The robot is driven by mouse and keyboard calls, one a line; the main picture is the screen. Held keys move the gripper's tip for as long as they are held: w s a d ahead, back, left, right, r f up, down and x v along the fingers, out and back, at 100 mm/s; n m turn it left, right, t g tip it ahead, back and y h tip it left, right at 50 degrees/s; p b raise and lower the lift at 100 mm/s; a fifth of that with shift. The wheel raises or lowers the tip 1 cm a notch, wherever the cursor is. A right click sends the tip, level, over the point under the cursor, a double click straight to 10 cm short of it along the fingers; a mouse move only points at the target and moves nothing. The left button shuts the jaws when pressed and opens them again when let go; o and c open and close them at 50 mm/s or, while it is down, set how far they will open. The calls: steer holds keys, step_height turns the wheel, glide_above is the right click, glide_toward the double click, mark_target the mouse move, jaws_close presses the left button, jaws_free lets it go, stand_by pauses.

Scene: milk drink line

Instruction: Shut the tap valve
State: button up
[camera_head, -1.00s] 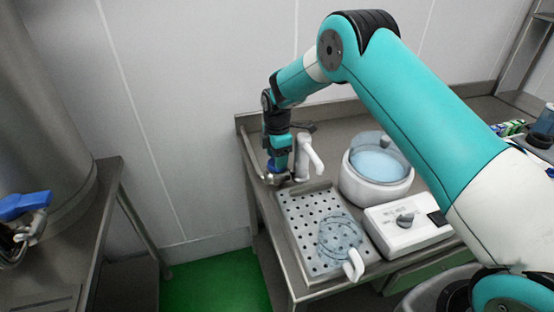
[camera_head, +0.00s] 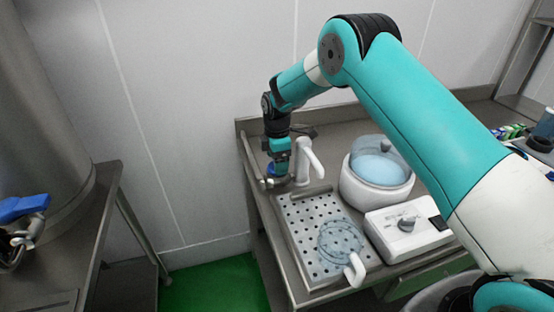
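The white tap (camera_head: 309,153) stands at the back left of the steel counter, its spout curving down to the right. My gripper (camera_head: 277,174) points down just left of the tap, low near the counter. A small blue part (camera_head: 271,168), which looks like the valve handle, shows at the fingers. The fingers are small and partly hidden, so I cannot tell whether they are open or closed on it. A metal pipe piece (camera_head: 268,184) shows just below.
A perforated steel tray (camera_head: 301,222) holds a clear jug (camera_head: 340,243) with a white handle. A white pot (camera_head: 376,188) with a clear lid and a white control box (camera_head: 408,228) with a knob stand to the right. Another blue-handled valve (camera_head: 22,207) is at far left.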

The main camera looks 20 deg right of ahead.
step_height(320, 180, up, 17)
steer(key=b, duration=0.3)
steer(key=shift+r, duration=0.2)
stand_by(0.4)
steer(key=s+a+r+m+y, duration=0.1)
steer(key=s+a+r+m, duration=0.15)
steer(key=s, duration=0.65)
steer(key=s+a+r+m+y, duration=0.1)
steer(key=s+r+m, duration=0.15)
steer(key=s, duration=0.65)
steer(key=s+a+f+m+y, duration=0.1)
steer(key=s+m, duration=0.4)
steer(key=s, duration=1.6)
steer(key=shift+s+a+f+m+y, duration=0.2)
steer(key=shift+a+f+m+y, duration=0.15)
steer(key=shift+y, duration=0.25)
